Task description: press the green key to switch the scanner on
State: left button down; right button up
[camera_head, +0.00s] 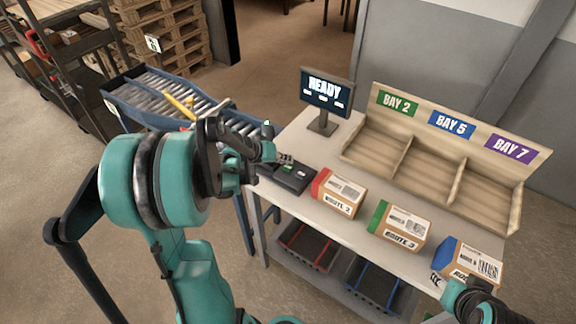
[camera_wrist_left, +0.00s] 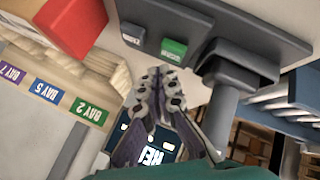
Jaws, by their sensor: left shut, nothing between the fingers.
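The green key (camera_wrist_left: 173,50) sits on a dark key console (camera_head: 288,177), beside a grey key (camera_wrist_left: 133,35) with white lettering. In the head view the green key (camera_head: 287,168) is small, just below my left fingertips. My left gripper (camera_head: 287,158) is shut and empty above the console. In the wrist view its closed fingertips (camera_wrist_left: 160,72) are close to the green key; I cannot tell whether they touch it. A screen (camera_head: 326,92) on the table reads READY. My right gripper (camera_head: 437,280) is at the lower right by the blue-ended box; its fingers are too small to judge.
Boxes with red (camera_head: 339,193), green (camera_head: 399,227) and blue (camera_head: 468,262) ends stand along the table (camera_head: 350,225). A wooden bin rack (camera_head: 430,165) labelled BAY 2, 5 and 7 is behind. A dark post (camera_wrist_left: 218,115) stands close beside my left fingers. A roller conveyor (camera_head: 150,97) is at left.

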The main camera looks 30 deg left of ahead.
aim_at(287, 169)
pick_arm(q)
notch_tip(287, 169, up, 5)
jog(key=p, duration=0.4)
dwell(0.4)
dwell(0.5)
jog(key=shift+s+d+r, duration=0.15)
jog(key=shift+d, duration=0.2)
jog(key=s+d+r+m+y, duration=0.1)
jog(key=s+d+r+m, duration=0.1)
jog(key=s+d, duration=0.5)
jog(key=s+d+r+m+g+y, duration=0.1)
jog(key=s+d+r+m+y, duration=0.1)
jog(key=s+d, duration=0.6)
jog(key=s+r, duration=0.1)
jog(key=s, duration=0.2)
jog(key=shift+y, duration=0.3)
